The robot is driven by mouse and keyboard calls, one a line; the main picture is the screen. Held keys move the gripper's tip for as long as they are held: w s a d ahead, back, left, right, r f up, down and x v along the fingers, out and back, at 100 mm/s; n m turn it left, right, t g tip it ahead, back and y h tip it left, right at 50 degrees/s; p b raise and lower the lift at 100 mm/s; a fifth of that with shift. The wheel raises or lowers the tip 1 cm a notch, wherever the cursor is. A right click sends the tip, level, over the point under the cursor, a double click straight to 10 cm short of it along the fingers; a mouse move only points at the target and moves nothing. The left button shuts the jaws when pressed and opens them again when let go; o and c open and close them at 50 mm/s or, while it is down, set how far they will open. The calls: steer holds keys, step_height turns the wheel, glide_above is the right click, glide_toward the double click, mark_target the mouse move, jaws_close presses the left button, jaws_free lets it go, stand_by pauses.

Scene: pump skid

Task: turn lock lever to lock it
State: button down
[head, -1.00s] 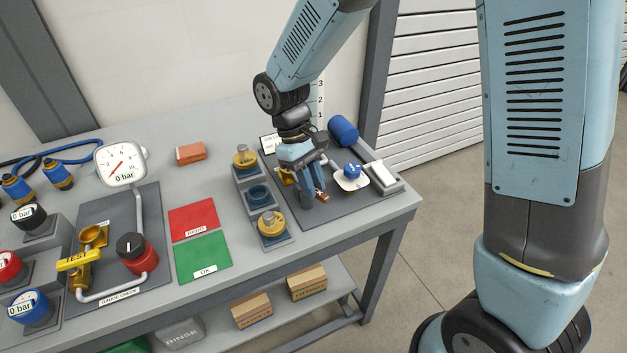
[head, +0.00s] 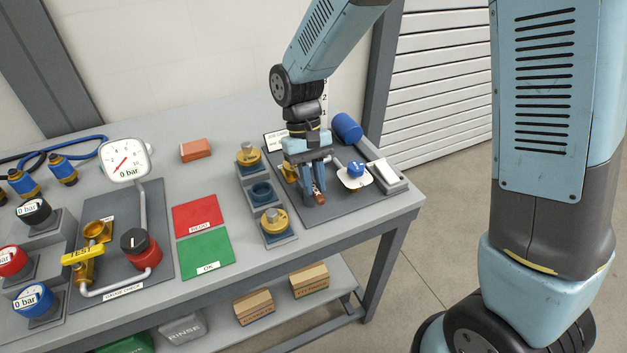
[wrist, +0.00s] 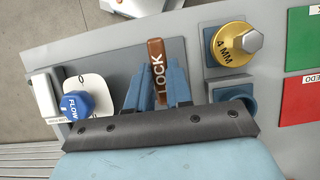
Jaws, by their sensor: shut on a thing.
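The lock lever (wrist: 157,62) is a brown bar marked LOCK. In the wrist view it stands between the two blue fingers of my gripper (wrist: 159,86), which is shut on it. Its far end sticks out beyond the fingertips, and its pivot end is hidden by the gripper. In the head view the lever (head: 319,199) shows as a small brown end below my gripper (head: 312,184), over the dark plate (head: 303,212) at the bench's right end. It points toward the bench's front edge.
A blue FLOW knob (wrist: 76,105) on a white dial is beside the gripper. A brass 4 MM fitting (wrist: 231,43) sits in a grey holder on the other side. Red (head: 197,217) and green (head: 204,255) mats lie left of the holder. A blue cylinder (head: 347,127) lies behind.

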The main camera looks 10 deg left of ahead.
steer(key=shift+w, duration=0.1)
steer(key=c, duration=1)
jaws_free()
steer(key=v, duration=1.3)
steer(key=shift+w+a+r, duration=0.15)
steer(key=shift+r, duration=0.15)
steer(key=s+d+r+m+t+y, duration=0.1)
steer(key=s+d+r+t, duration=0.15)
steer(key=d, duration=0.55)
steer(key=s+d+r+m+t+y, duration=0.15)
steer(key=d+r, duration=0.25)
steer(key=d, duration=0.5)
steer(key=s+d+r+m+t, duration=0.2)
steer(key=d+r, duration=0.2)
steer(key=d, duration=0.4)
steer(key=s+d+t, duration=0.1)
steer(key=s+d, duration=0.1)
steer(key=s+d+m+t, duration=0.1)
steer(key=s+d, duration=0.1)
steer(key=s+d+t, duration=0.1)
steer(key=d, duration=0.2)
steer(key=shift+s+f+m, duration=0.1)
steer(key=shift+s+m, duration=0.25)
steer(key=shift+s, duration=0.05)
